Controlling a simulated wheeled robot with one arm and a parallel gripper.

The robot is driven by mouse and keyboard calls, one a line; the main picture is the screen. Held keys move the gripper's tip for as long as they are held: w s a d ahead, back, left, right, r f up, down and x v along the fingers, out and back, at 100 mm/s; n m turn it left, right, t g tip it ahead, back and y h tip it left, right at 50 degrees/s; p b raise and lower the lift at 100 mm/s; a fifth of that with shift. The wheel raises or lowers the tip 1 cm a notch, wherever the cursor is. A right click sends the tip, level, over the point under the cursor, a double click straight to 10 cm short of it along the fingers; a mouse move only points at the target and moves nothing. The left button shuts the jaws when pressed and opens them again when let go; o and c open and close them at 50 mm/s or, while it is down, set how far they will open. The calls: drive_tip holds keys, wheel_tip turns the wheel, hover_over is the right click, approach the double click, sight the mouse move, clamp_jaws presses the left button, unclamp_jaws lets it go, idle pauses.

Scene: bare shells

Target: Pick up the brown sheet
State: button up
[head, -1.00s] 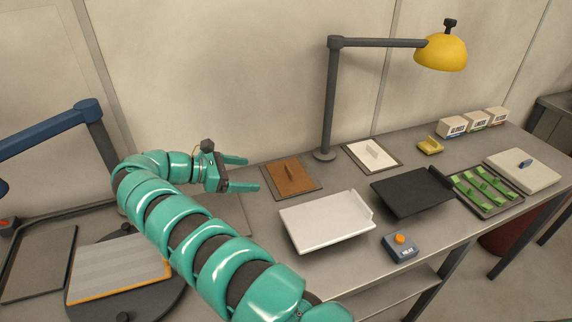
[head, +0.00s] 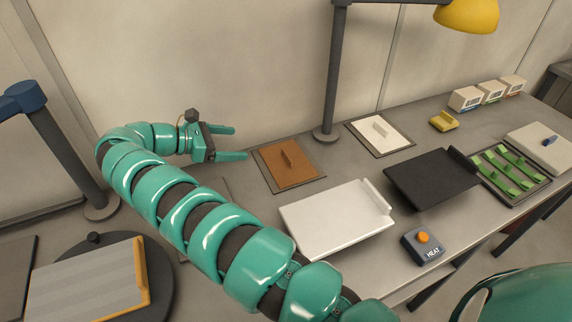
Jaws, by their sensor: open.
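The brown sheet (head: 283,169) lies flat on a dark, thin-rimmed mat on the grey table, left of the lamp's foot. The whole sheet is in view.
A white tray (head: 325,225) and a black tray (head: 425,185) lie in front. A cream sheet (head: 380,135) lies right of the lamp post (head: 332,75). A heat button box (head: 422,248) is near the front edge. A turntable (head: 160,285) is at left.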

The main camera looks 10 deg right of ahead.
wheel_tip(320, 180, down, 4)
drive_tip(key=b, duration=0.3)
drive_tip(key=shift+w, duration=0.1)
drive_tip(key=d+p, duration=0.2)
drive_tip(key=p, duration=0.1)
drive_tip(key=shift+w+d+f, duration=0.15)
drive_tip(key=shift+w, duration=0.05)
drive_tip(key=shift+d+f, duration=0.25)
drive_tip(key=shift+d, duration=0.05)
drive_tip(key=p, duration=0.3)
approach(286, 154)
drive_tip(key=x, duration=0.5)
drive_tip(key=shift+d+f, duration=0.1)
drive_tip(key=p+x, duration=0.2)
drive_tip(key=x, duration=0.3)
drive_tip(key=shift+d+p, duration=0.15)
drive_tip(key=shift+p, duration=0.2)
drive_tip(key=c, duration=1.1)
